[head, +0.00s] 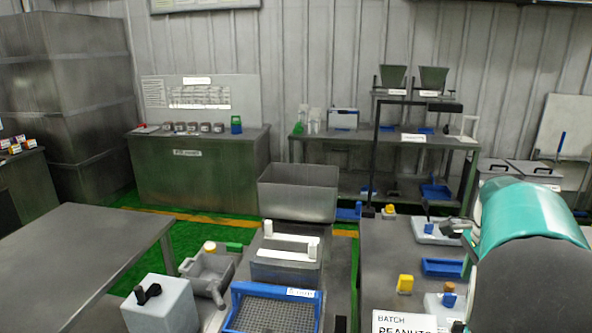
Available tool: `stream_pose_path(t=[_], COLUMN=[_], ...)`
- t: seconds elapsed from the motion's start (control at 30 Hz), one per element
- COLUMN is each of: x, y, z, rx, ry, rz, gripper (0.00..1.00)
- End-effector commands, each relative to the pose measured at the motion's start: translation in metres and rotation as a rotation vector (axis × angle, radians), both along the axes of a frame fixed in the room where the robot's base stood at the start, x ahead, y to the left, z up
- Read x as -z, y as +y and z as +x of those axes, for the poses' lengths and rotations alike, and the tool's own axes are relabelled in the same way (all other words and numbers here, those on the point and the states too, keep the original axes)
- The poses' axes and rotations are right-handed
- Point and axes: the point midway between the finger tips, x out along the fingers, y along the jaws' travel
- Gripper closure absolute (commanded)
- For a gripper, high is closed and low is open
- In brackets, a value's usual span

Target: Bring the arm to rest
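I cannot make out my arm or my gripper in the head view. A small dark, jointed fitting (456,228) sits at the left side of the teal-topped drum (530,215); I cannot tell what it belongs to. The drum's dark grey round end faces me at the lower right.
A bare grey table (75,250) fills the lower left. A white box with a black handle (160,305), a blue-framed mesh tray (272,312) and a grey bin (298,192) stand centrally. The right bench (395,250) holds yellow and blue items. Green floor (190,245) shows between.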

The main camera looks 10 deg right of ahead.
Motion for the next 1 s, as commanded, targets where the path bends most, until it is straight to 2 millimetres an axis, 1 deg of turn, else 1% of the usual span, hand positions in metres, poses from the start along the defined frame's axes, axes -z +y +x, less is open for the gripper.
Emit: stream_pose_path(t=[0.03,0.07,0.1,0.17,0.3,0.47,0.6,0.7,0.8,0.9,1.0], x=[-0.007,-0.011,-0.015,-0.022,-0.035,-0.043,-0.044,-0.041,-0.034,-0.026,-0.02], y=[0.015,0.024,0.038,0.061,0.113,0.17,0.214,0.242,0.266,0.282,0.29], z=[-0.003,-0.005,-0.009,-0.015,-0.033,-0.061,-0.09,-0.112,-0.135,-0.153,-0.163], rx=[-0.061,-0.106,-0.173,-0.282,-0.544,-0.845,-1.108,-1.293,-1.468,-1.608,-1.696], ry=[-0.025,-0.039,-0.06,-0.092,-0.165,-0.238,-0.289,-0.317,-0.334,-0.341,-0.34], rz=[0.003,0.004,0.004,-0.002,-0.03,-0.09,-0.171,-0.242,-0.322,-0.395,-0.444], gripper=[0.65,0.65,0.65,0.65,0.65,0.65,0.65,0.65,0.65,0.65,0.65])
